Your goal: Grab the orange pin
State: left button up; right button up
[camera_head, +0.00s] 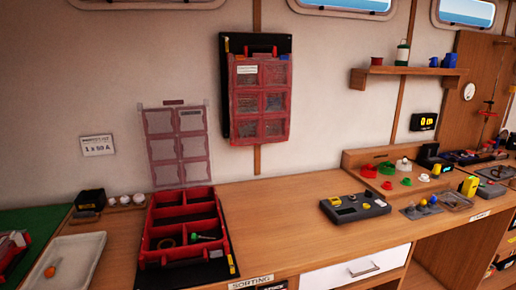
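A small orange object (50,271), probably the orange pin, lies in the white tray (88,246) at the lower left. It is too small to make out its exact shape, and a pale part shows just above it. Neither of my grippers is in view. Nothing covers the orange object from this viewpoint.
A red compartment box (148,222) with small parts stands right of the tray on the wooden bench (275,215). A green mat (28,218) with a red item lies at far left. A grey device (354,206) sits farther right. The bench between is clear.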

aim_at(49, 273)
jog(key=u, duration=1.5)
